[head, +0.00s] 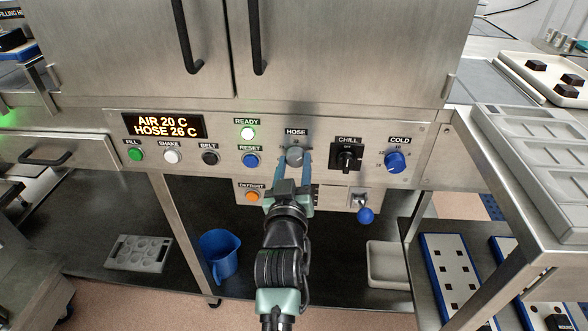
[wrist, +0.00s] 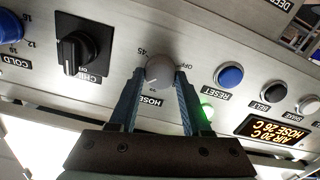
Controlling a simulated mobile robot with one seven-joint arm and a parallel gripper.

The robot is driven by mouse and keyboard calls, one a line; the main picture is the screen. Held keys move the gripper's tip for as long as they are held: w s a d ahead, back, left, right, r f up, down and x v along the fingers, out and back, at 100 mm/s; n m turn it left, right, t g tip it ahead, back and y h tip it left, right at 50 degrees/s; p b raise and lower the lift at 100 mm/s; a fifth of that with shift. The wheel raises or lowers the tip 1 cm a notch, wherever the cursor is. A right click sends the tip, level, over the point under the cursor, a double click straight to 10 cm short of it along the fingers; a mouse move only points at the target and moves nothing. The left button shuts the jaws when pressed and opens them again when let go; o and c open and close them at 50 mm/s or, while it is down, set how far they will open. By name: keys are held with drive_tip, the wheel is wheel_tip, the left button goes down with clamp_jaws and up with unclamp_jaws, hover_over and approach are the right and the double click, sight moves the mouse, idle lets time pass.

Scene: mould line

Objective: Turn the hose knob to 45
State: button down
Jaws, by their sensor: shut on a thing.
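The hose knob (head: 295,155) is a round grey knob under the HOSE label on the steel panel. My gripper (head: 295,160) reaches up to it from below, with one blue finger on each side. In the wrist view, which is turned over, the knob (wrist: 160,67) sits between the fingertips of my gripper (wrist: 159,76), shut on it. Marks reading 45 and OFF show on the panel on opposite sides of the knob. A pale pointer line seems to show on its face, but its exact setting is hard to read. The display (head: 164,126) reads AIR 20 C, HOSE 26 C.
The blue reset button (head: 251,160) is left of the knob, below the lit green ready lamp (head: 248,133). The black chill switch (head: 347,157) and blue cold knob (head: 395,162) are to its right. A blue-balled lever (head: 366,214) sticks out lower right.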

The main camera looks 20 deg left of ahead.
drive_tip(key=m+b, duration=0.1)
drive_tip(key=m, duration=0.2)
drive_tip(key=shift+m, duration=0.4)
drive_tip(key=m, duration=0.3)
drive_tip(key=shift+m+b, duration=0.3)
drive_tip(key=m, duration=0.3)
drive_tip(key=shift+m, duration=0.3)
drive_tip(key=shift+d+m, duration=0.15)
drive_tip(key=shift+m, duration=1.65)
drive_tip(key=shift+c, duration=1.8)
unclamp_jaws()
